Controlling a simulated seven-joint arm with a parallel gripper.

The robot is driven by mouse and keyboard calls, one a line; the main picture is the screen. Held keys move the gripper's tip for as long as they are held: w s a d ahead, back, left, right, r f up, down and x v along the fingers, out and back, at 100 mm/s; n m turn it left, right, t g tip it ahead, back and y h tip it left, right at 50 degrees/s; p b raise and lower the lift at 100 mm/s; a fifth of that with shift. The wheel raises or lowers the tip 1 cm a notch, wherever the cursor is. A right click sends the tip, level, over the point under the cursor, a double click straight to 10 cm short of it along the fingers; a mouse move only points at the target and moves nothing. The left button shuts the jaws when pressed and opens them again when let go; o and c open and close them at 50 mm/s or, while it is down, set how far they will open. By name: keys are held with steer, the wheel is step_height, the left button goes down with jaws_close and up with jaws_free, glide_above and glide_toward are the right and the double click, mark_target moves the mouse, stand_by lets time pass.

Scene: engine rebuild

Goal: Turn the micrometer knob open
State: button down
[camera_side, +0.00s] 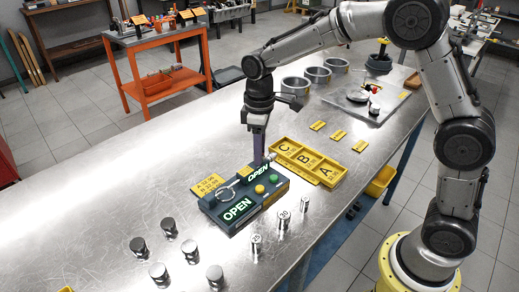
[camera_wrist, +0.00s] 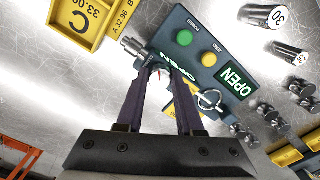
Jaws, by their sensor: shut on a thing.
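The micrometer is a dark green box (camera_side: 232,212) with lit OPEN displays, a green button and a yellow button. Its silver knob (camera_wrist: 133,45) sticks out from the box's end beside my fingertips, and a bit of it shows in the side view (camera_side: 271,157). My gripper (camera_side: 259,160) points down at that end of the box. In the wrist view my gripper (camera_wrist: 160,70) has its two purple fingers converging at the knob's shaft, shut on it; the fingers hide the exact contact. A silver ring (camera_wrist: 210,100) sits at the box's other side.
A yellow tray (camera_side: 333,184) with compartments A, B and C lies behind the box. Several metal cylinders (camera_side: 159,273) stand in front, with small marked ones (camera_side: 283,219) to the right. A yellow label plate (camera_side: 208,186) is close beside the box. The bench's left side is clear.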

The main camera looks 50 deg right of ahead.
steer(key=m, duration=0.7)
steer(key=shift+r, duration=0.1)
steer(key=m, duration=0.7)
steer(key=shift+a, duration=0.1)
stand_by(0.4)
steer(key=c, duration=0.5)
jaws_free()
steer(key=shift+c, duration=0.2)
step_height(320, 180, up, 14)
